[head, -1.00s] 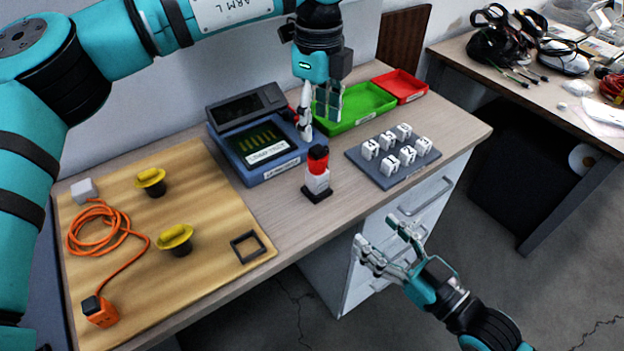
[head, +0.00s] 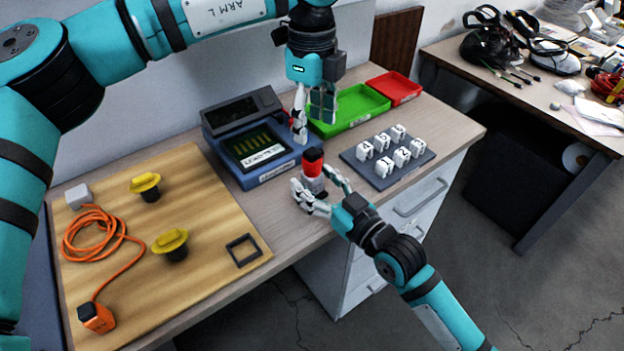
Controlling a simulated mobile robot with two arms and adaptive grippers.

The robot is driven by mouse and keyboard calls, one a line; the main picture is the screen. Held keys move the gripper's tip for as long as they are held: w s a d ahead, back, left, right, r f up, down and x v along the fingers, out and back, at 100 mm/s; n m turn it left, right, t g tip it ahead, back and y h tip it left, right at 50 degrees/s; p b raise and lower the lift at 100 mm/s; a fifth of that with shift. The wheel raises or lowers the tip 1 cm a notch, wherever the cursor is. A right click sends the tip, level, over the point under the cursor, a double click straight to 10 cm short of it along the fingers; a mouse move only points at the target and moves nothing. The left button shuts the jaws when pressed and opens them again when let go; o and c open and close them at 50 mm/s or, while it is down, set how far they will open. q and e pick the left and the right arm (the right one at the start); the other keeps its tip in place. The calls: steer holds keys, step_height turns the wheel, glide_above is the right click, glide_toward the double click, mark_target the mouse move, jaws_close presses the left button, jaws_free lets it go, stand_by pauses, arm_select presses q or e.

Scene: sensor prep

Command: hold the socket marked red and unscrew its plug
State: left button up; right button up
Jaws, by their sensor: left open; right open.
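The socket (head: 313,184) is a short white upright piece on a dark base, standing near the front edge of the table. Its red, dark-topped plug (head: 313,165) sits upright on it. My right gripper (head: 322,192) is open at the socket, one finger on its left and the other on its right; the fingers hide much of the white part. I cannot tell whether they touch it. My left gripper (head: 315,118) is open and empty, pointing down above and behind the plug, apart from it.
A blue tester (head: 272,178) stands to the left. Green tray (head: 350,112) and red tray (head: 396,88) lie behind. A grey rack (head: 397,178) of numbered white blocks is at right. A wooden board (head: 205,190) holds yellow knobs (head: 170,243) and an orange cord (head: 85,245).

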steer(key=shift+w+a, duration=0.2)
jaws_close()
stand_by(0.4)
